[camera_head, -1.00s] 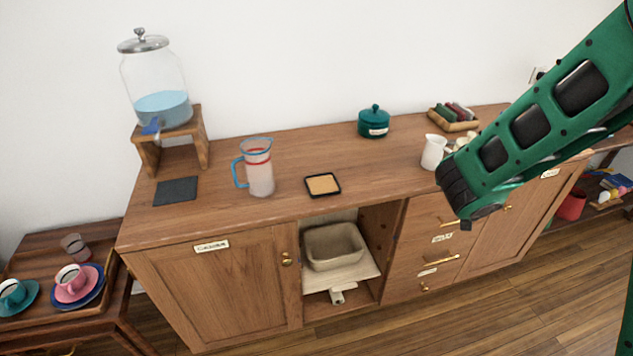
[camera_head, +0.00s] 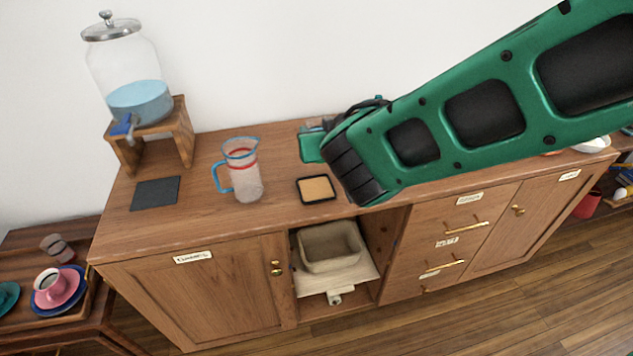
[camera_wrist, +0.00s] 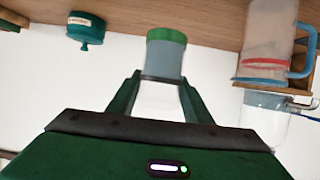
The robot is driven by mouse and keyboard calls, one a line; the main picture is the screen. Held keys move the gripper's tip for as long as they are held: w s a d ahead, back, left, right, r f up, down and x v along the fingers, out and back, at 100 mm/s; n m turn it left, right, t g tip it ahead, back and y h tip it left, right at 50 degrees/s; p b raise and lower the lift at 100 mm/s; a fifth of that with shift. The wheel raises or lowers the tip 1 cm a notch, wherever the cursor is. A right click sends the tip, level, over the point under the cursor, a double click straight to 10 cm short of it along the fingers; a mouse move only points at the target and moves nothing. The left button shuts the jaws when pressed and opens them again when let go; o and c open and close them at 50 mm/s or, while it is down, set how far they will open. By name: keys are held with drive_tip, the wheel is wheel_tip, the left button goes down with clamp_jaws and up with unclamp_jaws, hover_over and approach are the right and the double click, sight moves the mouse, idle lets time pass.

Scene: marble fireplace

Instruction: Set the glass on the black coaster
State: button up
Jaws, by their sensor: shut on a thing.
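My gripper (camera_wrist: 160,88) is shut on a glass (camera_wrist: 164,60), a greyish see-through tumbler with a green band at its far end in the wrist view. In the head view the gripper is mostly hidden behind my arm, above the middle of the cabinet top. A flat black square coaster (camera_head: 155,193) lies bare at the left end of the cabinet top, in front of the wooden stand. A second square (camera_head: 317,189), tan with a black rim, lies near the front edge, close below my gripper in the picture. The gripper is well right of the black square.
A pitcher (camera_head: 243,172) with blue handle stands between the two squares. A water dispenser (camera_head: 135,85) sits on a wooden stand (camera_head: 180,130) behind the black square. A green lidded pot (camera_wrist: 86,29) shows in the wrist view. A side table (camera_head: 35,240) at lower left holds cups and another glass (camera_head: 57,248).

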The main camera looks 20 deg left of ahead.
drive_tip(key=f, duration=0.3)
drive_tip(key=a+f, duration=0.1)
drive_tip(key=f, duration=0.1)
drive_tip(key=shift+s+f, duration=0.15)
drive_tip(key=shift+f, duration=0.1)
drive_tip(key=shift+d+f, duration=0.1)
drive_tip(key=shift+f, duration=2.05)
drive_tip(key=shift+f, duration=0.15)
drive_tip(key=o, duration=1.3)
drive_tip(key=shift+s, duration=0.15)
drive_tip(key=v, duration=1.2)
drive_tip(key=shift+r, duration=0.2)
drive_tip(key=shift+w+d, duration=0.1)
drive_tip(key=shift+w, duration=0.1)
